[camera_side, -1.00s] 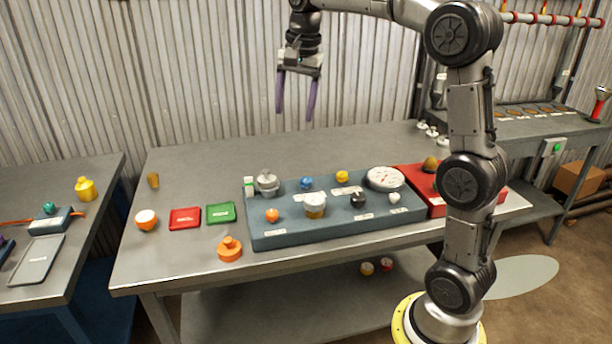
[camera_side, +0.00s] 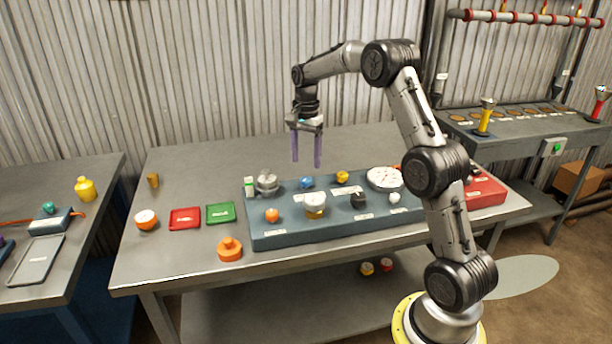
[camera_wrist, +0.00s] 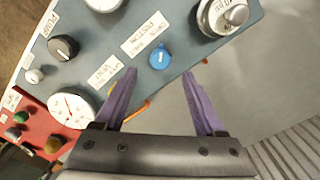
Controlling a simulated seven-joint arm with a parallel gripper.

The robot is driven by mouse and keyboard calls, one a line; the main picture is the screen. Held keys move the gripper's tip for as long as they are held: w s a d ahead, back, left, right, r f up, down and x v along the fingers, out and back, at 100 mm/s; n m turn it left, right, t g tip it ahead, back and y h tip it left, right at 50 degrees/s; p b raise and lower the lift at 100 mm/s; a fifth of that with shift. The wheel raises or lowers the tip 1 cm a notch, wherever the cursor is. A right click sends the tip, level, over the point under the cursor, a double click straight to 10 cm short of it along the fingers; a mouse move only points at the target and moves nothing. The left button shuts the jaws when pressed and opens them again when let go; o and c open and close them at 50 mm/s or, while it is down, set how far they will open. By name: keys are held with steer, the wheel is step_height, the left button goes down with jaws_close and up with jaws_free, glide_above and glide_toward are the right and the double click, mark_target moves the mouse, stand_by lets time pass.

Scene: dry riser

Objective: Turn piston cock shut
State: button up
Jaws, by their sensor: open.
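A silver round valve (camera_side: 266,184) is at the back left. My gripper (camera_side: 306,165), with purple fingers, is open and empty above the back of the panel, near the blue knob.
A red box (camera_side: 487,191) stands right; red (camera_side: 185,219) and green (camera_side: 220,214) trays lie left.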

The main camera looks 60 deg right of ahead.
mark_target(306, 179)
step_height(306, 179, down, 6)
steer(key=shift+f, duration=0.1)
stand_by(0.4)
jaws_close()
